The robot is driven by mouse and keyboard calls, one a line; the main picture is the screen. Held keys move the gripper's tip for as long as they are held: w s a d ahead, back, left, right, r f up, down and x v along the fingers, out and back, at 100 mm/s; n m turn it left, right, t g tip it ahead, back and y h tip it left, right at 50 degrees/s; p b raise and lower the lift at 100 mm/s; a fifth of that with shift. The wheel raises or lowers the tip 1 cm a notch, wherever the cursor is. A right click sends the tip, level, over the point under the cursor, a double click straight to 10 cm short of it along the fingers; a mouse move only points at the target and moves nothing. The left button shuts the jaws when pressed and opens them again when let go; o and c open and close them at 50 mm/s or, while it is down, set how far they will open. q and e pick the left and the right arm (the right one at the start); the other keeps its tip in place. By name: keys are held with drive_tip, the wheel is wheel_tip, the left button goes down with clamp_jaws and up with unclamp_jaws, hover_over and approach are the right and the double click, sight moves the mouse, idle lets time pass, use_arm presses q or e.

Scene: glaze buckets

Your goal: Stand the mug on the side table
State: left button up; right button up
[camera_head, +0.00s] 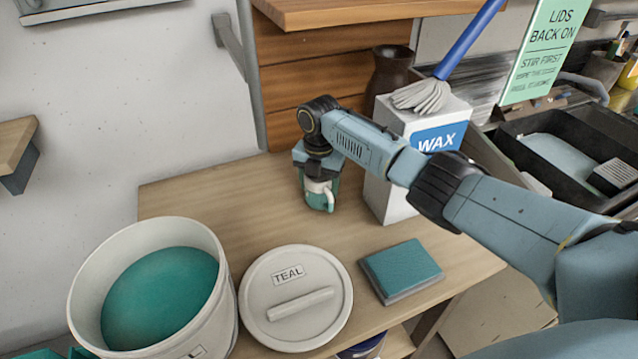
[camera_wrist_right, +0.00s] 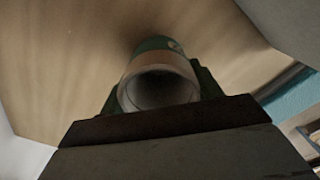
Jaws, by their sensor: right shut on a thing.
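The mug (camera_head: 329,196), white and teal-green, is on or just above the wooden side table (camera_head: 195,192), left of the white wax box. I cannot tell whether its base touches the wood. My right gripper (camera_head: 318,180) reaches down to it from above and is shut on it, hiding its upper part. In the right wrist view the mug (camera_wrist_right: 158,84) shows its round open rim between the fingers (camera_wrist_right: 158,95), with the wooden top (camera_wrist_right: 60,60) behind it. My left gripper is not in view.
A bucket of teal glaze (camera_head: 222,290) stands at front left, beside a lid marked TEAL (camera_head: 335,300). A teal sponge block (camera_head: 402,268) lies at front right. The table's left rear is clear.

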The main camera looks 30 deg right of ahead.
drive_tip(key=shift+f, duration=0.1)
drive_tip(key=o, duration=1.3)
wheel_tip(320, 180, up, 12)
drive_tip(key=shift+r+p, duration=0.2)
drive_tip(key=shift+p, duration=0.2)
